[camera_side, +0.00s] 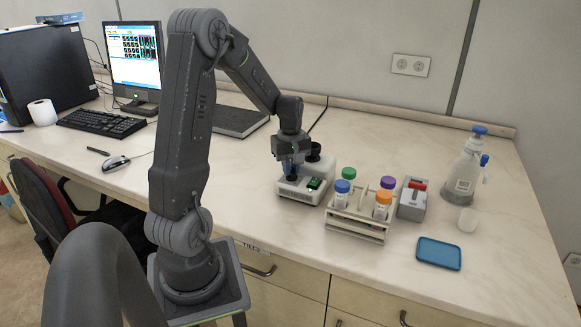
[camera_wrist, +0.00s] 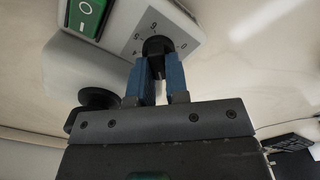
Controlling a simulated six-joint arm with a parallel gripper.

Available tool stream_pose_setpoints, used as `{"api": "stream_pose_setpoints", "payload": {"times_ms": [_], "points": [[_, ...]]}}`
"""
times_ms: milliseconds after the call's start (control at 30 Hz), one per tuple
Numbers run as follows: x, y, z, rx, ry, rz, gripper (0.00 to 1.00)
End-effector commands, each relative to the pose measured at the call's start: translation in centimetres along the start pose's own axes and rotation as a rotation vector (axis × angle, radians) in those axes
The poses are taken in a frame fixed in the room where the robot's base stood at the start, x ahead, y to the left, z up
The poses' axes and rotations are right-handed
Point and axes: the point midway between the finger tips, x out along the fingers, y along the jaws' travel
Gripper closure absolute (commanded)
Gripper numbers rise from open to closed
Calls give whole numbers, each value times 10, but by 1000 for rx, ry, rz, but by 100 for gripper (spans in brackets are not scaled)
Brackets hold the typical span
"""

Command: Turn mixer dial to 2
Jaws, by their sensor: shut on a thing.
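The mixer (camera_side: 303,190) is a small white device on the bench, with a green power switch (camera_side: 314,184) on its front. The switch also shows at the upper left of the wrist view (camera_wrist: 88,16). The black dial (camera_wrist: 157,46) sits on a grey plate with printed numbers around it; which number it points to cannot be told. My gripper (camera_wrist: 157,68) has blue fingers, shut on the dial from above. In the side view my gripper (camera_side: 292,168) covers most of the dial. A black round platform (camera_side: 313,152) stands behind it on the mixer.
A rack (camera_side: 355,226) with several colour-capped tubes stands just right of the mixer. A keyboard (camera_side: 102,123) and mouse (camera_side: 116,163) lie left.

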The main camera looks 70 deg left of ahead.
Motion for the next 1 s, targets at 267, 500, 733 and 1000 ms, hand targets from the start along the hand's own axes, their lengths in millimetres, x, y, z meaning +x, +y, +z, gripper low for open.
{"api": "stream_pose_setpoints", "payload": {"times_ms": [267,500,733,1000], "points": [[1,0,-1,24,2,-1,100],[1,0,-1,23,2,-1,100],[0,0,-1,22,1,0,66],[0,1,0,22,2,2,60]]}}
